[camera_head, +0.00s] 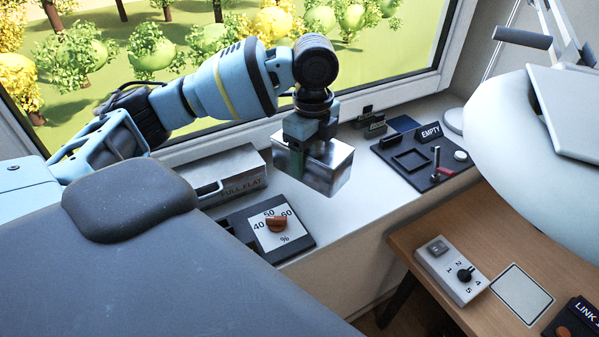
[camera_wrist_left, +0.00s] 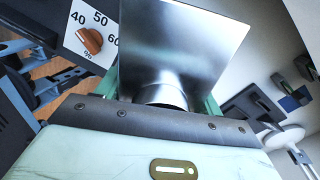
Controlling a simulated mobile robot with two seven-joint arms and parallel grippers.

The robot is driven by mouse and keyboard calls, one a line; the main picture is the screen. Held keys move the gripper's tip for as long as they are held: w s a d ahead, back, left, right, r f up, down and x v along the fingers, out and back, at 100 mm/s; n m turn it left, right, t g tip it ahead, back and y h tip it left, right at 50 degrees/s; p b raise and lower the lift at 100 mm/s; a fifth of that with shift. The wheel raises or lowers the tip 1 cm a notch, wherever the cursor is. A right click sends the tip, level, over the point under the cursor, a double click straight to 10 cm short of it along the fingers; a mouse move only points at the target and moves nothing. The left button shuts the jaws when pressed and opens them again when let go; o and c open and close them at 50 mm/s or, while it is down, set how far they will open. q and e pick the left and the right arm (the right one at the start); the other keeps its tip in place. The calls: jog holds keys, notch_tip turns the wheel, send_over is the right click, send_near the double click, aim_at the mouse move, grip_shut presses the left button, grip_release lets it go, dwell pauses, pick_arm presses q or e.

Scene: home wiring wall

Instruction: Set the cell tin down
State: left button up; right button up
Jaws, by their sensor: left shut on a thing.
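The cell tin (camera_head: 322,168) is a shiny metal box held in my left gripper (camera_head: 312,138) above the white sill. It hangs between the grey box and the dark EMPTY tray in the head view. In the left wrist view the tin (camera_wrist_left: 185,45) fills the top middle, with a round neck below it between the green fingers. My left gripper (camera_wrist_left: 163,97) is shut on the tin. Whether the tin's underside touches the sill is hard to tell; it seems to be just above it. My right gripper is not in view.
A grey box marked FULL FLAT (camera_head: 225,172) stands left on the sill. A percent dial (camera_head: 277,224) is in front, also in the wrist view (camera_wrist_left: 91,40). The dark EMPTY tray (camera_head: 392,142) with a lever lies right. A desk (camera_head: 425,225) holds a numbered switch box (camera_head: 452,272).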

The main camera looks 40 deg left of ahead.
pick_arm(q)
jog(key=shift+f, duration=3.35)
jog(key=o, duration=1.1)
jog(key=shift+f, duration=0.15)
jog(key=shift+o, duration=0.4)
notch_tip(320, 180, up, 12)
jog(key=shift+r, duration=0.15)
